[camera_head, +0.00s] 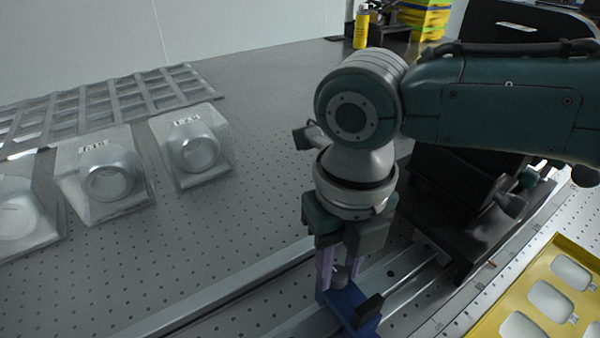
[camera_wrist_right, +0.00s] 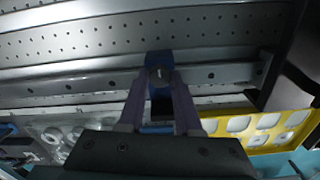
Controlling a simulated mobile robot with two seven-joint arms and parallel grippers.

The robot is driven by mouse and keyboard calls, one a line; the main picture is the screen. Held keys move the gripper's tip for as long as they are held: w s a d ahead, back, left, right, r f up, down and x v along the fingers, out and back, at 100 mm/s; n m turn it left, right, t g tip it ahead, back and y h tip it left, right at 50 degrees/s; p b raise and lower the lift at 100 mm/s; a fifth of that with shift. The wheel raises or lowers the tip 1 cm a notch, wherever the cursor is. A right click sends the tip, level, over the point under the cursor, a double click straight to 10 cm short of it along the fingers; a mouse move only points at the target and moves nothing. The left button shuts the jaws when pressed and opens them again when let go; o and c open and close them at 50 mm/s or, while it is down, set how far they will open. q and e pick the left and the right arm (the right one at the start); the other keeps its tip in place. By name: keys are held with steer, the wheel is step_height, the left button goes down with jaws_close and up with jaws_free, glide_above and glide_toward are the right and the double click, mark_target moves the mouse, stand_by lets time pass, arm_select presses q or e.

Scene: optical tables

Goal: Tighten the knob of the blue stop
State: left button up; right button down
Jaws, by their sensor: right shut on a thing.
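The blue stop (camera_head: 347,303) sits on a metal rail at the lower middle of the head view. It also shows in the right wrist view (camera_wrist_right: 158,60), between the fingertips. A small grey knob (camera_head: 340,277) stands on top of it. My right gripper (camera_head: 339,272) points down over the stop, its purple fingers shut on the knob. In the right wrist view the fingers (camera_wrist_right: 158,78) close in on the knob, which they partly hide. My left gripper is in neither view.
The rail (camera_head: 262,280) runs diagonally across the perforated table. A black angled device (camera_head: 465,205) stands right of the gripper. A yellow tray (camera_head: 515,285) lies at the lower right. Packaged round parts (camera_head: 192,150) and a grey grid rack (camera_head: 110,100) lie at the left.

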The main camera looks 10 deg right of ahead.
mark_target(338, 273)
steer(key=c, duration=0.6)
jaws_free()
step_height(338, 273, up, 10)
steer(key=p, duration=0.1)
